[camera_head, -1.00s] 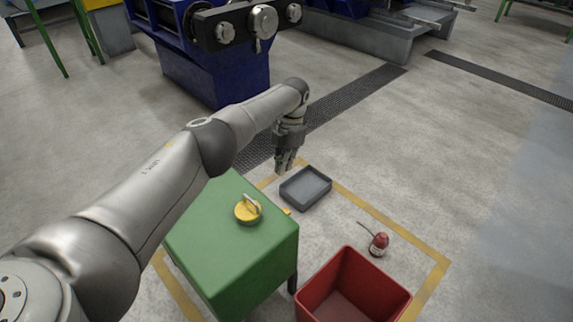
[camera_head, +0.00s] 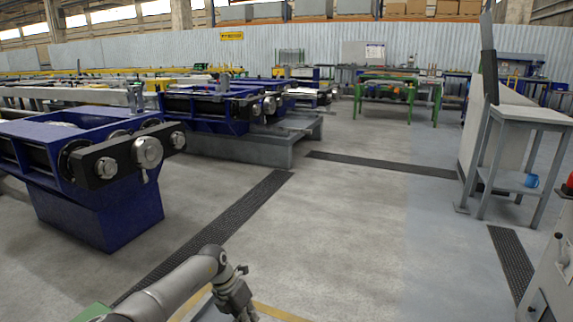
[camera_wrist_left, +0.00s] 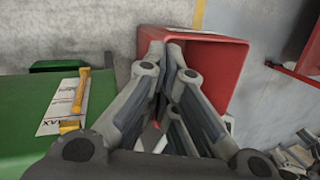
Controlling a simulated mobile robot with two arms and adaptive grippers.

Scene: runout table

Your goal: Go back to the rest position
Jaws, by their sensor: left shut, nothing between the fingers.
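My left gripper (camera_head: 238,300) is at the bottom of the head view, at the end of my grey arm, hanging over the floor. In the left wrist view the fingers of my left gripper (camera_wrist_left: 166,50) are together, with nothing held. Behind them in that view is an open red bin (camera_wrist_left: 228,65). I cannot tell the distance between fingers and bin. My right gripper is in neither view.
A green table top (camera_wrist_left: 30,145) carries a yellow handle (camera_wrist_left: 80,92) beside a white label. Blue machines (camera_head: 95,210) stand at left. A grey bench (camera_head: 525,115) holds a blue mug (camera_head: 531,181). The middle floor is clear.

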